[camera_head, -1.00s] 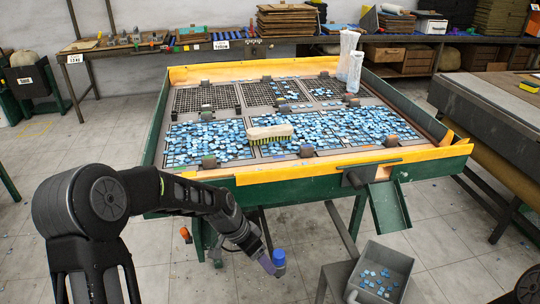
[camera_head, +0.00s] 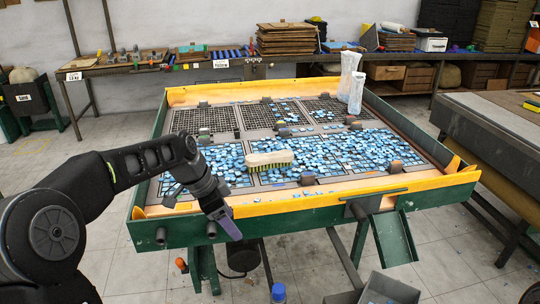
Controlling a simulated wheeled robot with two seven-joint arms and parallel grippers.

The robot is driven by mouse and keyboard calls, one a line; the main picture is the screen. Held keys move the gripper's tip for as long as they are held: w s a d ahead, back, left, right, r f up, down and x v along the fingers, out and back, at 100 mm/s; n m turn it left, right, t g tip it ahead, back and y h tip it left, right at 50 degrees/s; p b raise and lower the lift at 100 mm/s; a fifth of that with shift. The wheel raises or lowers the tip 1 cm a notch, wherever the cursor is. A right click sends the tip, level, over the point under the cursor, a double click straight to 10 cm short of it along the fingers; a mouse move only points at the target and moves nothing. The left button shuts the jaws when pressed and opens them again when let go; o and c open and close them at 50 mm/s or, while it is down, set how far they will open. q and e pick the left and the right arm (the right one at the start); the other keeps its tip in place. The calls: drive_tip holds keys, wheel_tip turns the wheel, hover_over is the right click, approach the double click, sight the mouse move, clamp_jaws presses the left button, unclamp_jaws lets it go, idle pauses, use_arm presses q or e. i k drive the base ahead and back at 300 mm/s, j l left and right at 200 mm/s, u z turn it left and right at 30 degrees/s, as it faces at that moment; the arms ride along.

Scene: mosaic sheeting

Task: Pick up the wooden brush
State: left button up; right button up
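The wooden brush (camera_head: 269,159) has a pale top and yellow-green bristles. It lies bristles down on the blue tile pieces in the front middle of the sorting table (camera_head: 330,204). My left gripper (camera_head: 229,223) hangs pointing down at the table's front green edge, left of and nearer than the brush, clearly apart from it. Its purple-grey fingers show nearly edge-on, so I cannot tell whether they are open; nothing shows held in them. My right gripper is not in view.
Two whitish translucent wrapped cylinders (camera_head: 348,72) stand at the table's back right. Dark clamp blocks sit along the frames. A green chute (camera_head: 394,240) hangs at the front right. A blue-capped bottle (camera_head: 278,292) and a grey bin (camera_head: 390,288) are below. Space above the brush is clear.

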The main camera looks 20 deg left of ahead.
sight(285, 158)
drive_tip(key=i+j+z, duration=0.1)
drive_tip(key=i+j, duration=0.3)
drive_tip(key=i, duration=0.25)
drive_tip(key=i+j+z, duration=0.15)
drive_tip(key=i+j, duration=0.3)
drive_tip(key=i, duration=0.15)
